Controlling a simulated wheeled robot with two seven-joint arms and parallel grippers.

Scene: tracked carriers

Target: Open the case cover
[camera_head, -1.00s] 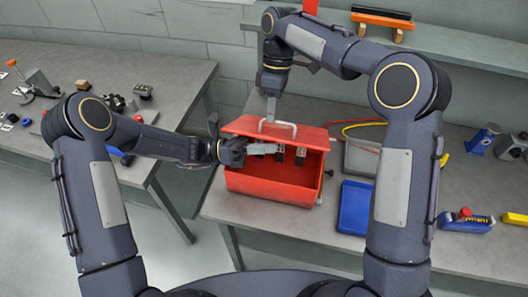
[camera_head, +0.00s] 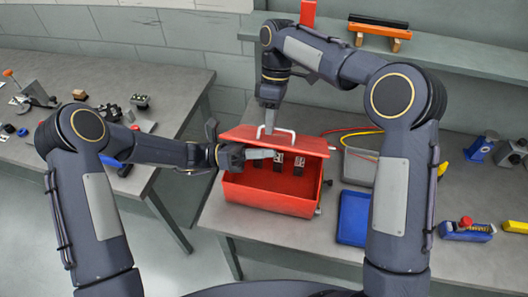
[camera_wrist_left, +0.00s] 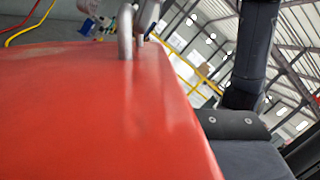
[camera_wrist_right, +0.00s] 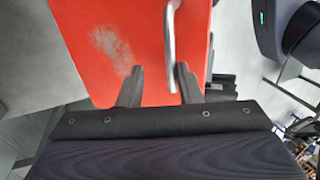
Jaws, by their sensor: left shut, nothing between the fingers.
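The red case (camera_head: 265,200) stands on the near table with its cover (camera_head: 310,146) partly raised, leaving a gap at the front. A metal handle (camera_head: 279,137) is on the cover. It also shows in the right wrist view (camera_wrist_right: 170,50). Dark blocks with white marks (camera_head: 300,162) show inside the case. My left gripper (camera_head: 260,154) is shut and empty at the left of the gap, by the cover's front edge; I cannot tell if it touches. My right gripper (camera_head: 269,122) is above the cover at the handle. Its fingers (camera_wrist_right: 159,86) are apart, the handle between them.
A blue tray (camera_head: 353,217) and a grey bin (camera_head: 359,168) stand right of the case, with red and yellow cables behind. A blue device with a red button (camera_head: 467,229) lies farther right. A second table with parts is at the left.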

